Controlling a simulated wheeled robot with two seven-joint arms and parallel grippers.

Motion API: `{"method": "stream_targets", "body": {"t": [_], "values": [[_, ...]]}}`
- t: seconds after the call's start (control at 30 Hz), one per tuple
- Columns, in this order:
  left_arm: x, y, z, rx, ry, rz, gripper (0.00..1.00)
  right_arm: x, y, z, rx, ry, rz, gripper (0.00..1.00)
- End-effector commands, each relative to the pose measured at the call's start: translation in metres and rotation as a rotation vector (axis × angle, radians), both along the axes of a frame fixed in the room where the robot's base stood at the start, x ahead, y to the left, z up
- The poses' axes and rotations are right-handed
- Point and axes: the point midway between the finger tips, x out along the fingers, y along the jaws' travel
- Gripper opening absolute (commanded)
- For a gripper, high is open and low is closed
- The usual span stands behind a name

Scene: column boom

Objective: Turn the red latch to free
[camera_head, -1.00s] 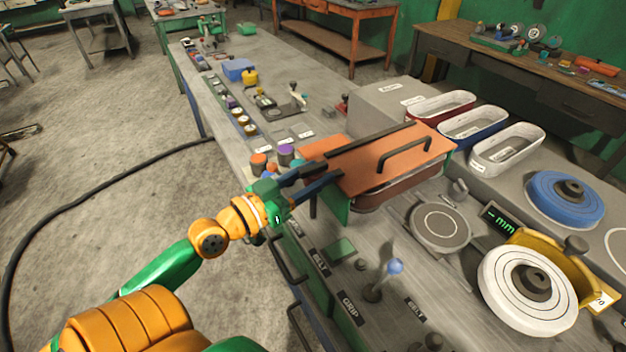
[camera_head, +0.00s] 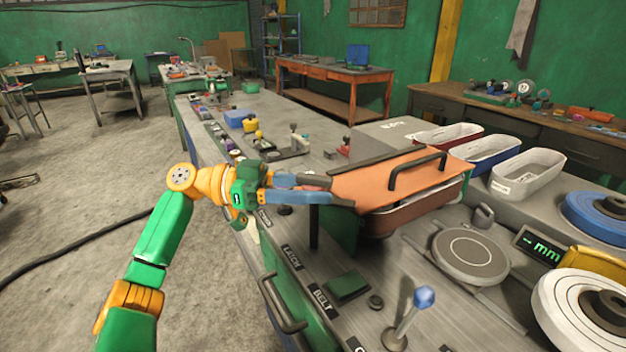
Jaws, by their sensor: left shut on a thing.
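My left gripper (camera_head: 338,190) is at the left edge of the orange lid (camera_head: 385,184), with its blue-grey fingers level and pointing right. It is shut on the red latch (camera_head: 316,181), of which only a dark red strip shows between the fingers. The rest of the latch is hidden by the fingers, so its exact angle cannot be told. A dark post (camera_head: 314,228) stands just below the fingers. My right gripper is not in view.
The lid has a raised black handle (camera_head: 418,170) and covers a brown-red tray (camera_head: 412,212). A blue-knobbed lever (camera_head: 424,297) stands in front on the bench. Three bins, including a white one (camera_head: 528,174), are behind. Open floor lies left.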

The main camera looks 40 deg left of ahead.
Motion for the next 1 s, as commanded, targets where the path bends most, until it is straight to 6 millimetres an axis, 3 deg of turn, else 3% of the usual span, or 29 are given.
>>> {"method": "stream_targets", "body": {"t": [0.1,0.4,1.0], "values": [[0.001,0.000,0.006,-0.006,-0.003,-0.098,0.00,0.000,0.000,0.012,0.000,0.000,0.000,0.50],[0.000,0.000,0.000,0.000,0.000,-0.268,0.00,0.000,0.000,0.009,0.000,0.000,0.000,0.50],[0.000,0.000,-0.003,0.006,0.008,-0.364,0.00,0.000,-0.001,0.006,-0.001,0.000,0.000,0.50]]}}
